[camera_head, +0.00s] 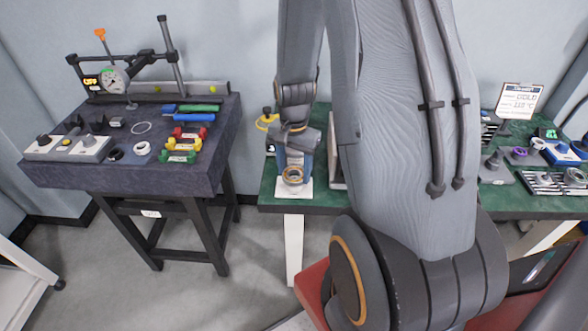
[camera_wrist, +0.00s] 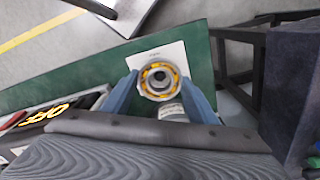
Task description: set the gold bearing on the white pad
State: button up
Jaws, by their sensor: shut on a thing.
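The gold bearing (camera_head: 292,174) is a ring with a gold race and a dark centre. It also shows from above in the wrist view (camera_wrist: 147,76). My gripper (camera_head: 293,168) points down with its blue fingers on either side of the bearing and is shut on it; the fingers also show in the wrist view (camera_wrist: 160,86). The white pad (camera_head: 303,193) lies flat near the front left corner of the green bench. In the wrist view the pad (camera_wrist: 172,52) is behind the bearing, which overlaps it. I cannot tell whether the bearing touches the pad.
A yellow ring (camera_head: 267,121) is behind my gripper. A dark table (camera_head: 100,173) at left holds a dial gauge (camera_head: 114,80) and coloured tools. A floor gap separates them.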

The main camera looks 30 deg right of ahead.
jog(key=shift+f, duration=0.55)
dwell(0.4)
jog(key=o, duration=1.5)
jog(key=shift+c, duration=0.2)
notch_tip(320, 180, up, 8)
jog(key=p, duration=0.5)
jog(key=shift+p, duration=0.4)
